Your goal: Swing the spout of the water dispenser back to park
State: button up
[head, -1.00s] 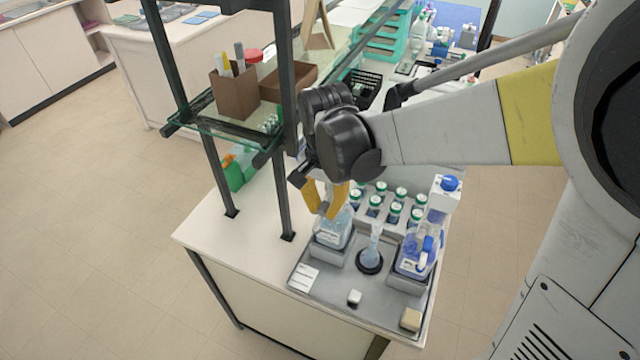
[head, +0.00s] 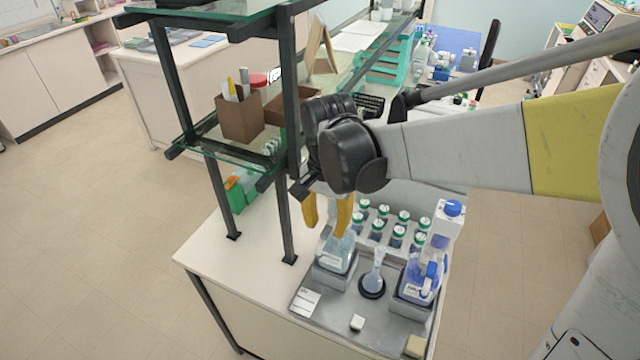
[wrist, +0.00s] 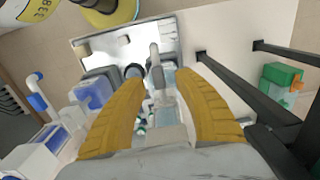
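The left dispenser, a clear bottle with pale blue liquid (head: 337,255), stands on a grey block on the tray; I take it as the water dispenser. Its top is hidden behind my gripper in the head view.
A small flask (head: 376,268) stands on a black ring between the dispensers. A blue-capped dispenser (head: 424,268) stands to the right. Several green-capped bottles (head: 396,236) are behind. A shelf post (head: 290,200) stands close left of my gripper. The tray's front holds small blocks.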

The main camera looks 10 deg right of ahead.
aim_at(326, 230)
notch_tip(326, 230, up, 9)
jog(key=shift+r, duration=0.2)
dwell(0.3)
